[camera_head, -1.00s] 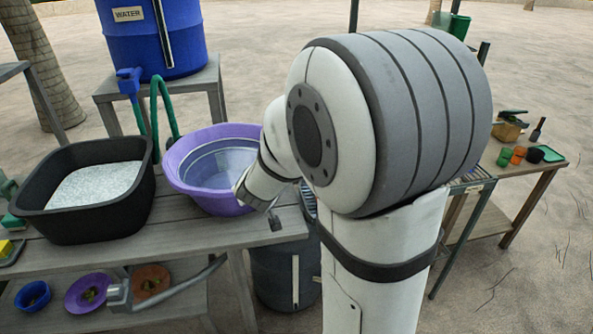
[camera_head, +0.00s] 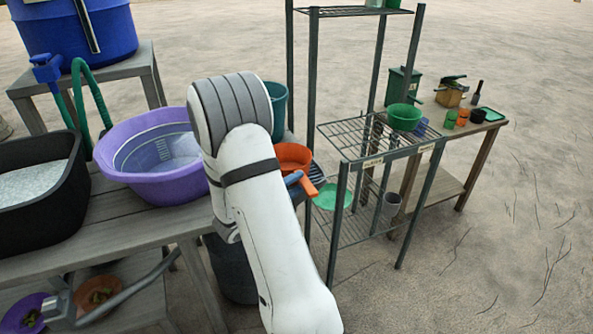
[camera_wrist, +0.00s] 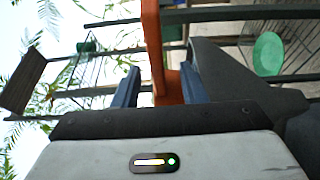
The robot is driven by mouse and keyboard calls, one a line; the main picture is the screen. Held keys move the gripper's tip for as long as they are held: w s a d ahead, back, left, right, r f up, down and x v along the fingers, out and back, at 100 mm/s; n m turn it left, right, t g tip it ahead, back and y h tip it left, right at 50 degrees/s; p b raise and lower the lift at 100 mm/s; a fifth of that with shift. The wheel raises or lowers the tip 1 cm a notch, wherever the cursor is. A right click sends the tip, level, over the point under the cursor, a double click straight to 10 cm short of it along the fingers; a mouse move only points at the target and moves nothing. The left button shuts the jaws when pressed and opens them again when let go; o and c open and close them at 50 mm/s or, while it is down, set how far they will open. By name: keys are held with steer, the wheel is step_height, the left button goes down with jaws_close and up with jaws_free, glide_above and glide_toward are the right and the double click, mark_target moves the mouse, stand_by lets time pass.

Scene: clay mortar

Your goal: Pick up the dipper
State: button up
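The dipper (camera_head: 293,157) is orange, with a round bowl and a handle pointing down and to the right in the head view. It appears just right of my arm, in front of the shelf rack. My gripper (camera_head: 297,179) is mostly hidden behind my arm there; a blue finger shows against the handle. The dipper's bowl is not clear in that view.
A purple basin (camera_head: 150,185) and black tub (camera_head: 30,205) stand on the left bench. A dark barrel (camera_head: 232,270) stands below my arm. A wire rack (camera_head: 372,140) carries a green bowl (camera_head: 404,117). A wooden table (camera_head: 480,142) with small cups is at right; open ground lies in front.

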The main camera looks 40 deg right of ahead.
mark_target(306, 176)
steer(key=d, duration=0.3)
steer(key=w+d, duration=0.1)
steer(key=d, duration=0.1)
steer(key=shift+r+b, duration=0.1)
steer(key=shift+b, duration=0.25)
steer(key=shift+c, duration=0.5)
jaws_close()
